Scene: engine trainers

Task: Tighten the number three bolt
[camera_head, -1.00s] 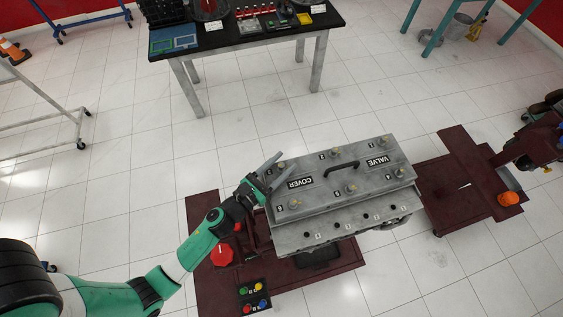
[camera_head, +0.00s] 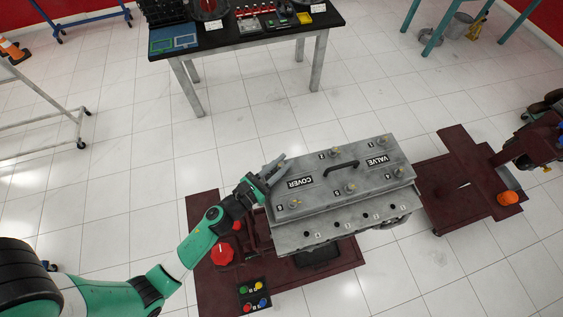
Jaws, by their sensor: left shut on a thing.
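The grey valve cover (camera_head: 330,197) sits on the engine trainer and carries bolts in two rows, with a black handle between them. Two far-row bolts (camera_head: 334,149) and (camera_head: 383,140) and three near-row bolts (camera_head: 295,203), (camera_head: 350,187), (camera_head: 399,172) show. The small number labels are too blurred to read surely. My left gripper (camera_head: 275,170) is at the cover's far left corner, its fingers closed together over the bolt there. The fingers hide that bolt. My right gripper is out of view.
The dark red stand (camera_head: 310,277) is under the engine. A control box with coloured buttons (camera_head: 254,294) and a red knob (camera_head: 222,254) are near my left arm. Another dark red stand (camera_head: 450,190) is at right. A black-topped table (camera_head: 230,36) stands at the back.

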